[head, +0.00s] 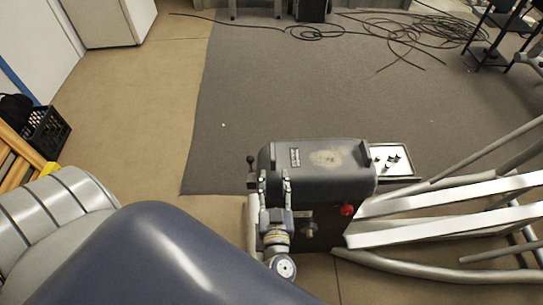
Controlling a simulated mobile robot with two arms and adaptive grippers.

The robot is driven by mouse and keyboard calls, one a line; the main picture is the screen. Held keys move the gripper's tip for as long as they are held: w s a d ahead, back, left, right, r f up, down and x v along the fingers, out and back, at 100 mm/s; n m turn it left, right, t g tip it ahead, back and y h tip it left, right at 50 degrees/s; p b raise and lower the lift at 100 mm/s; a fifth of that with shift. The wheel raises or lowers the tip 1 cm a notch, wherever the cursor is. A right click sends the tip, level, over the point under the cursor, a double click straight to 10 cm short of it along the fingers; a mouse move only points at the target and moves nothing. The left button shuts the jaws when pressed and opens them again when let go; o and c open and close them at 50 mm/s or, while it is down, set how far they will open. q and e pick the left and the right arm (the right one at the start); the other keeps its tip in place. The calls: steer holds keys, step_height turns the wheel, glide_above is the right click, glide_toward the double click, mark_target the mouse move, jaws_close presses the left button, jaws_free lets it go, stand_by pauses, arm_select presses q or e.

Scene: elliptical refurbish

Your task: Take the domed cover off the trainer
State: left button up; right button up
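The dark grey domed cover (290,158) sits on top of the trainer's housing, with a pale worn patch and a small label on its top. The trainer's metal rails (440,230) run off to the right, and a red knob (346,210) shows below the cover. My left gripper (274,180) is at the cover's near left end. Its two fingers are apart and the cover's dark side shows between them; whether they touch it is unclear. My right gripper is not in view.
A tray (405,179) with several small dark parts lies just right of the cover. Loose black cables (400,35) lie on the grey mat (250,90) at the back. A black crate (45,130) stands at the left.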

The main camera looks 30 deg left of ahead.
mark_target(273, 151)
arm_select(q)
steer(key=shift+w+a+r, duration=0.1)
steer(key=shift+w+a, duration=0.1)
steer(key=shift+a, duration=0.05)
steer(key=shift+w+a, duration=0.1)
steer(key=shift+w, duration=0.15)
steer(key=b+x, duration=0.1)
steer(key=x, duration=0.3)
steer(key=shift+w+a+b, duration=0.1)
steer(key=shift+w+b, duration=0.05)
steer(key=shift+b, duration=0.2)
steer(key=b+x, duration=0.1)
steer(key=x, duration=0.2)
steer(key=shift+w+a, duration=0.2)
steer(key=shift+w, duration=0.1)
steer(key=shift+w+a, duration=0.25)
steer(key=shift+w, duration=0.25)
jaws_close()
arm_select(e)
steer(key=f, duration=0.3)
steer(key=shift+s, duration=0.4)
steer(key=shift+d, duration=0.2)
